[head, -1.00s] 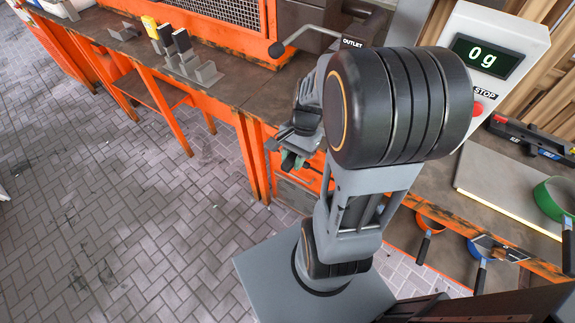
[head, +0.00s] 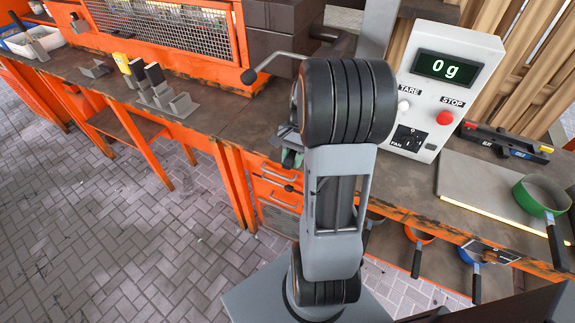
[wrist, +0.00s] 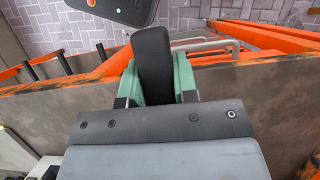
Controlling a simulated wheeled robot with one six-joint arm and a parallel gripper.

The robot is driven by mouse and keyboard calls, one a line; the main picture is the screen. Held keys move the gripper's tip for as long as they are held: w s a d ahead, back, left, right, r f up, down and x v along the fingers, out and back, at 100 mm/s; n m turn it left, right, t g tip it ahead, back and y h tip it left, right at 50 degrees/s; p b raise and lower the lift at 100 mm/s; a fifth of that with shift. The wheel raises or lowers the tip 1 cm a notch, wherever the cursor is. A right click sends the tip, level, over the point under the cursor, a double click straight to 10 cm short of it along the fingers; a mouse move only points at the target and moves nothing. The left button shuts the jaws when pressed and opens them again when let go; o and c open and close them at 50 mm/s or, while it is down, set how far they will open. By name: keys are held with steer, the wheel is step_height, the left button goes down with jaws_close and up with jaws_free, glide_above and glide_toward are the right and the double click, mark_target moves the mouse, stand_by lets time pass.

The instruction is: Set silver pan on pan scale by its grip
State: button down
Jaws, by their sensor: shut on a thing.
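My gripper (wrist: 158,95) has green fingers and is shut on a black grip (wrist: 152,58), which stands between them in the wrist view. I take it for the silver pan's grip; no silver bowl shows, so the rest of the pan is hidden. In the head view my arm hides most of the gripper, over the bench's front edge. A white control box (head: 470,65) reads 0 g. A flat grey plate (head: 475,185) with a lit front edge lies in front of it; whether this is the pan scale's plate I cannot tell.
A green pan (head: 530,205) lies at the plate's right. An orange pan (head: 418,235) and a blue pan (head: 466,254) hang under the bench edge. A black tool (head: 508,143) lies behind the plate. A grey holder (head: 165,100) stands on the left bench; the floor at left is clear.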

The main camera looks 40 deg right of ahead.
steer(key=shift+w+d+f, duration=0.1)
steer(key=shift+w+d, duration=0.35)
steer(key=shift+d, duration=0.4)
steer(key=shift+w+d+f+b, duration=0.2)
steer(key=shift+d+f+b, duration=0.15)
steer(key=shift+f, duration=0.05)
steer(key=shift+f+b, duration=0.45)
steer(key=shift+f, duration=0.35)
steer(key=c, duration=0.8)
jaws_free()
